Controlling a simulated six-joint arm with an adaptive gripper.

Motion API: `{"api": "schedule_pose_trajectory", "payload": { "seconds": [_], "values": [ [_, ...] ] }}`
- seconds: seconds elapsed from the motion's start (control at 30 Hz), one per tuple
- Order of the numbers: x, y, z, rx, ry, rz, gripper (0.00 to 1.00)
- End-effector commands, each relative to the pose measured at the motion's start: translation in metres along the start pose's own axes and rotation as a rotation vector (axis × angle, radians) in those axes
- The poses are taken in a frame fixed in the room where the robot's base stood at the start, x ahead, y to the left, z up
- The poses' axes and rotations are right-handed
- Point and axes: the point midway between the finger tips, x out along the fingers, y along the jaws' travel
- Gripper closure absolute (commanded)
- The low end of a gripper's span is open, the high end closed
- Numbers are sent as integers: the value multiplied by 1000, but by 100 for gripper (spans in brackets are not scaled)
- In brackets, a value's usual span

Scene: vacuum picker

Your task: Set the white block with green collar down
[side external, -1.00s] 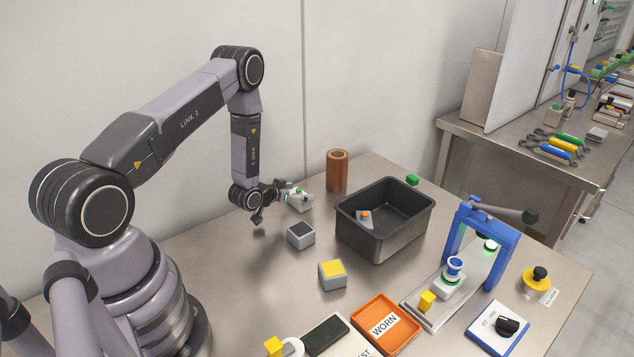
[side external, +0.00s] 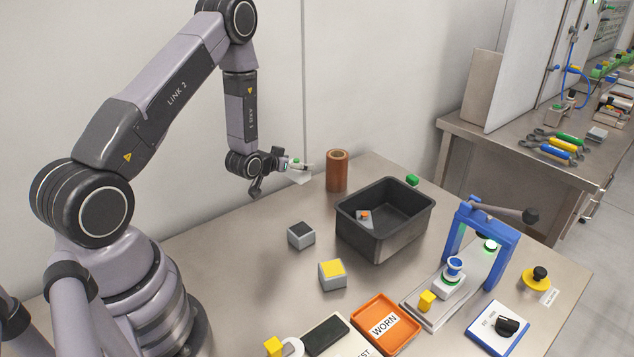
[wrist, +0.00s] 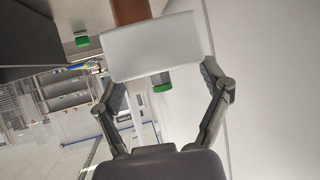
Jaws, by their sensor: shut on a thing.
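The white block with green collar (side external: 299,175) is up in the air at the end of my gripper (side external: 282,167) in the side external view, near the back wall. In the wrist view the block's white body (wrist: 152,46) fills the space between the two fingers, and its green part (wrist: 161,83) shows just below it. My gripper (wrist: 158,78) is shut on the block. Part of the block is hidden by the fingers in the side external view.
A brown cylinder (side external: 337,171) stands just right of the held block. A dark bin (side external: 386,241) holds a grey piece with an orange top (side external: 365,216). A dark-topped grey block (side external: 301,236) and a yellow-topped one (side external: 332,275) sit in front. The table left of them is bare.

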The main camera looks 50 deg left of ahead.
Motion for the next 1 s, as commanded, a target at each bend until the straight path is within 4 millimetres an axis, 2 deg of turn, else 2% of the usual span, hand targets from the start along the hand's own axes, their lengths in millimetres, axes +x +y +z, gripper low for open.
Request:
{"api": "schedule_pose_trajectory", "payload": {
  "seconds": [0.17, 0.27, 0.5, 0.73, 0.83, 1.0],
  "values": [
    [-11, 0, 22, -96, -5, -205, 62],
    [-24, -3, 35, -166, -4, -351, 62],
    [-78, -16, 63, -335, -1, -697, 62],
    [-124, -24, 75, -436, 1, -906, 62],
    [-130, -26, 82, -453, -1, -943, 62],
    [-121, -27, 107, -456, -2, -957, 62]
  ]
}}
